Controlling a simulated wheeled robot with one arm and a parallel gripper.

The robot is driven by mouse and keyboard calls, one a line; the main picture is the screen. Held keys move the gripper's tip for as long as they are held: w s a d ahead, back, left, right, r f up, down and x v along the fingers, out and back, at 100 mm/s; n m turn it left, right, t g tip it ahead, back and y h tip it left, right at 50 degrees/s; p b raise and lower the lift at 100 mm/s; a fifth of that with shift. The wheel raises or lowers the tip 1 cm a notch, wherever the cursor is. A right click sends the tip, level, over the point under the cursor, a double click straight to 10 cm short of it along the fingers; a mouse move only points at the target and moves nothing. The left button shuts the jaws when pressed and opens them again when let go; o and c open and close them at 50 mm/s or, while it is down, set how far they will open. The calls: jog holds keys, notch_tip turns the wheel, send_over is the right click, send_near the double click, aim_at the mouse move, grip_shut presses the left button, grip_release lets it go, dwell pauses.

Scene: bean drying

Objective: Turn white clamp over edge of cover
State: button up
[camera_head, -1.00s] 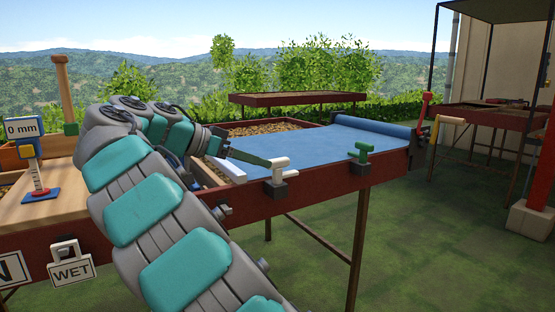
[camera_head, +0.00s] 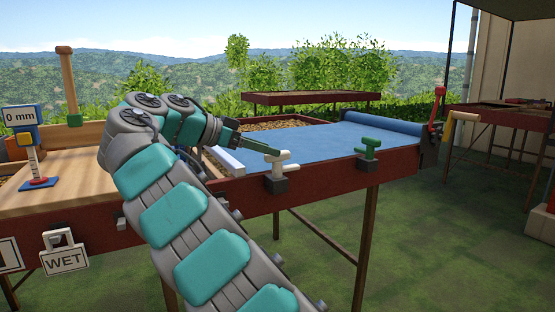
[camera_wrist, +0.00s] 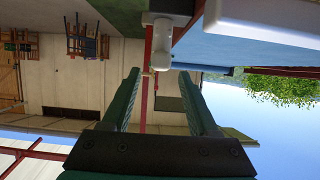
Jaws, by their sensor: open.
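The white clamp (camera_head: 281,166) sits on a dark block at the front edge of the red-brown bed, at the near edge of the blue cover (camera_head: 330,142). Its white handle points up and to the right. My gripper (camera_head: 272,150) is at the clamp's upper left in the head view; whether it touches cannot be told. In the wrist view, my gripper (camera_wrist: 160,74) has its two green fingers apart, with nothing between them. The clamp (camera_wrist: 162,50) shows just beyond the fingertips, roughly in line with the gap.
A green clamp (camera_head: 369,148) stands farther right on the same edge. A white bar (camera_head: 226,160) lies left of the cover; a large white piece (camera_wrist: 270,18) is close in the wrist view. A blue roll (camera_head: 383,123) lies at the bed's right end. A WET sign (camera_head: 64,259) hangs at left.

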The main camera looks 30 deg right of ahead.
jog(key=shift+b+x, duration=0.95)
jog(key=shift+x, duration=1.1)
grip_shut()
